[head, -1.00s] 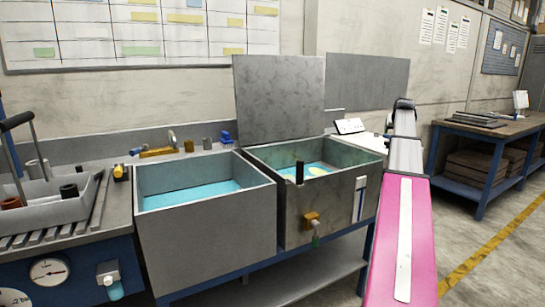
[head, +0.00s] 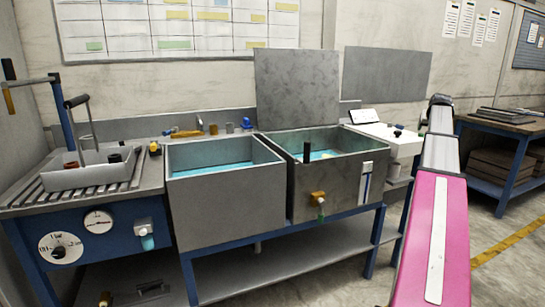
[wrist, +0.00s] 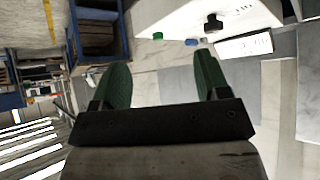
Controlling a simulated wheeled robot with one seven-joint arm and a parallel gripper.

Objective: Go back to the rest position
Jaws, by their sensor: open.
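My gripper (wrist: 161,85) is open and empty in the wrist view, its two green fingers apart with nothing between them but the distant wall and floor. In the head view my pink and grey arm stretches forward on the right side, clear of the sinks; the gripper itself cannot be made out there. The left sink basin (head: 225,205) and the right sink basin (head: 325,190) hold blue liquid. A dark upright piece (head: 307,152) and a yellow item show in the right basin.
A drainer with a grey tray (head: 90,175) stands at the left. A white unit (head: 395,145) is right of the basins, close to my arm; it also shows in the wrist view (wrist: 180,20). A blue-framed workbench (head: 505,125) stands far right. Open floor lies between.

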